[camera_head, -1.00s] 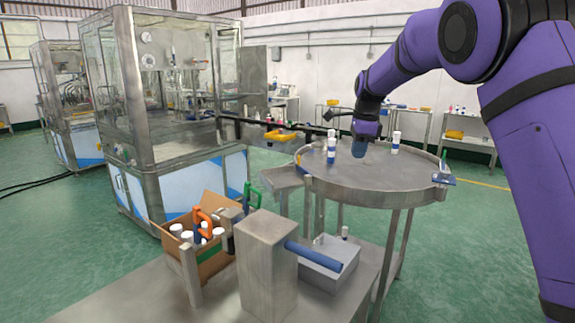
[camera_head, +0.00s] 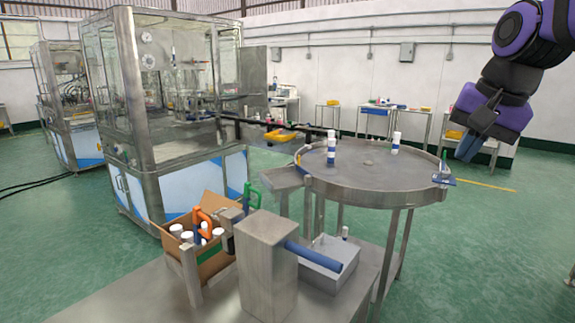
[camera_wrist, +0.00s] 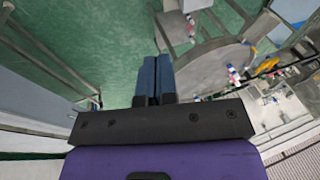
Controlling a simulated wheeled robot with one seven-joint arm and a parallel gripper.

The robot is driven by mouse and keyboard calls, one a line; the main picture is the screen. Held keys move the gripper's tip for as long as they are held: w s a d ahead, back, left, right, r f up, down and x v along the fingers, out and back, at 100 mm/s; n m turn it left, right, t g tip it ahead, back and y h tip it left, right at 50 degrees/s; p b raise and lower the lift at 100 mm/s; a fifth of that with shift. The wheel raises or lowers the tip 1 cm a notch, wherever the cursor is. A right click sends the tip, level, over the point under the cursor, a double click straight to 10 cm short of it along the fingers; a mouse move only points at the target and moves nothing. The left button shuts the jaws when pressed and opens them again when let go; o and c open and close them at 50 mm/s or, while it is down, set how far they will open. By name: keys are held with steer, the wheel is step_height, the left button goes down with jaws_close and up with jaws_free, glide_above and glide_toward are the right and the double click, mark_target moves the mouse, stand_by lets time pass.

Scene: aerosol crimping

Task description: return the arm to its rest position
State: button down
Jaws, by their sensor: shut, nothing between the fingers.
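My purple arm is folded up at the upper right of the head view. My gripper (camera_head: 468,147) hangs at its end with the blue fingers pointing down and left. It is in the air to the right of the round steel table, clear of it. In the wrist view my gripper (camera_wrist: 154,62) shows its two blue fingers side by side, shut with nothing between them.
The round table (camera_head: 400,178) carries white and blue cans (camera_head: 331,150) and more cans (camera_head: 396,143) at its back. A blue-based item (camera_head: 443,180) sits at its right rim. A box of cans (camera_head: 212,262), a steel post (camera_head: 266,270) and a glass-walled machine (camera_head: 160,200) stand left. Green floor is open at right.

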steer(key=s+f+n, duration=0.3)
steer(key=s, duration=0.4)
steer(key=s+d+f+n+t+h, duration=0.1)
steer(key=s+f+n, duration=0.2)
steer(key=s, duration=0.5)
steer(key=shift+s+n, duration=0.3)
